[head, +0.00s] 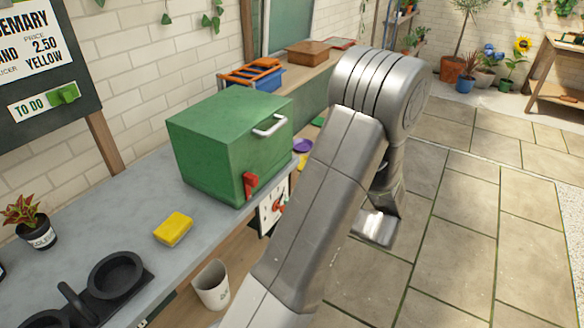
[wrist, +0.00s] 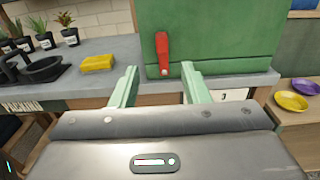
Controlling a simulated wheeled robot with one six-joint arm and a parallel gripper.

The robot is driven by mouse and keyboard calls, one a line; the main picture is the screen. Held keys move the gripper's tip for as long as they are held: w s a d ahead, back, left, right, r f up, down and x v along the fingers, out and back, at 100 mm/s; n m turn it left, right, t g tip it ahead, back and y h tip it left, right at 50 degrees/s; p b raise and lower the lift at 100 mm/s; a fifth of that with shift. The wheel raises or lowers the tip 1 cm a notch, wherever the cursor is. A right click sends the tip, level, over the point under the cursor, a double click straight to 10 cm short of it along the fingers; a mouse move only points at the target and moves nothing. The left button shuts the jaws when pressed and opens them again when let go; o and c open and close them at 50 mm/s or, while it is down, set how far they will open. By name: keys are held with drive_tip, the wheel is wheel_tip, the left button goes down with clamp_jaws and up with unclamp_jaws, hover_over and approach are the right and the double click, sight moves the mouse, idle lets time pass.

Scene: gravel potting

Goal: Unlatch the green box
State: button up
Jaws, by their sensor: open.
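The green box (head: 222,150) stands shut on the grey bench top, with a silver handle (head: 270,126) near its top edge. Its red latch (head: 250,184) is low on the front face. In the wrist view the green box (wrist: 215,40) fills the upper middle, and the red latch (wrist: 162,53) stands upright, its lower end at a pale round pivot. My gripper (wrist: 158,82) is open, with its two pale green fingers apart, below and in front of the latch and not touching it. In the head view my arm hides the fingers.
A yellow sponge (head: 173,228) and a black double-ring holder (head: 115,275) are on the bench left of the box. A white cup (head: 211,285) is below the bench edge. Purple (wrist: 304,87) and yellow (wrist: 291,101) dishes lie right of the box. The paved floor at right is clear.

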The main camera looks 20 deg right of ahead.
sight(256, 178)
drive_tip(key=p+x, duration=0.1)
drive_tip(key=x, duration=1.2)
drive_tip(key=shift+w+a, duration=0.1)
drive_tip(key=shift+w, duration=0.2)
drive_tip(key=shift+c, duration=0.4)
clamp_jaws()
